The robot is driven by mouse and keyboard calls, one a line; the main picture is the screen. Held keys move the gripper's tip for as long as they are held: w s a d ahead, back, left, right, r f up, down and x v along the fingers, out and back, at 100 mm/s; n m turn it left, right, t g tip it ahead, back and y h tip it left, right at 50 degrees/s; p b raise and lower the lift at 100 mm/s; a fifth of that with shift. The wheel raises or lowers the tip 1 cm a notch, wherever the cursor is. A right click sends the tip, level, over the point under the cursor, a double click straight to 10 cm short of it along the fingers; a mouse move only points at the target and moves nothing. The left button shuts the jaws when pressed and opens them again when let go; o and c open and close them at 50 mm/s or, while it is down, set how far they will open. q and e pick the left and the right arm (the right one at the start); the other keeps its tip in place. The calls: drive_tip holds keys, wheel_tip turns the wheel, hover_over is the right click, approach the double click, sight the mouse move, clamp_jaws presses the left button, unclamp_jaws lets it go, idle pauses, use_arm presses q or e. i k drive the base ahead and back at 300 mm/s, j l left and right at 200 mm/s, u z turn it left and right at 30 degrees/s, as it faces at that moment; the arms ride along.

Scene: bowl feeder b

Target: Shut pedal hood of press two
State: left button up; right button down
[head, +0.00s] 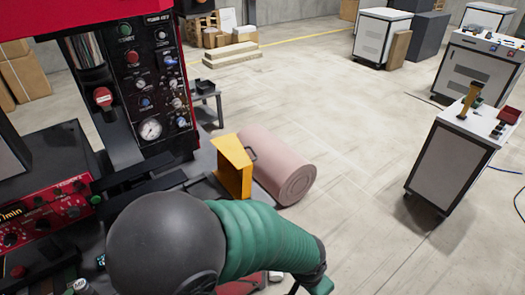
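A yellow hood-like cover (232,168) stands low beside the red and black machine (152,75), near the middle of the head view. No label reading press two can be made out. Neither of my grippers is in view.
A dark grey ball (165,245) and green ribbed sleeve (262,240) block the lower middle; I cannot tell whether they are mine. A pink cylinder (275,165) lies right of the cover. A white cabinet (452,160) stands right. The floor between is clear.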

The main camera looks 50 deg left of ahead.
sight(235, 166)
drive_tip(key=i+u, duration=0.3)
drive_tip(key=u, duration=0.15)
drive_tip(key=i+u, duration=0.3)
drive_tip(key=u, duration=0.15)
drive_tip(key=i+l+u, duration=0.25)
drive_tip(key=u, duration=0.15)
drive_tip(key=i+l+u, duration=0.3)
drive_tip(key=u, duration=0.15)
drive_tip(key=i+l+u, duration=0.15)
drive_tip(key=u, duration=0.25)
drive_tip(key=i+l+u, duration=0.25)
drive_tip(key=u, duration=0.15)
drive_tip(key=i+l+u, duration=0.25)
drive_tip(key=u, duration=0.2)
drive_tip(key=i+l+u, duration=0.1)
drive_tip(key=l+u, duration=0.4)
drive_tip(key=l, duration=0.5)
drive_tip(key=k+l+u, duration=0.1)
drive_tip(key=l, duration=0.45)
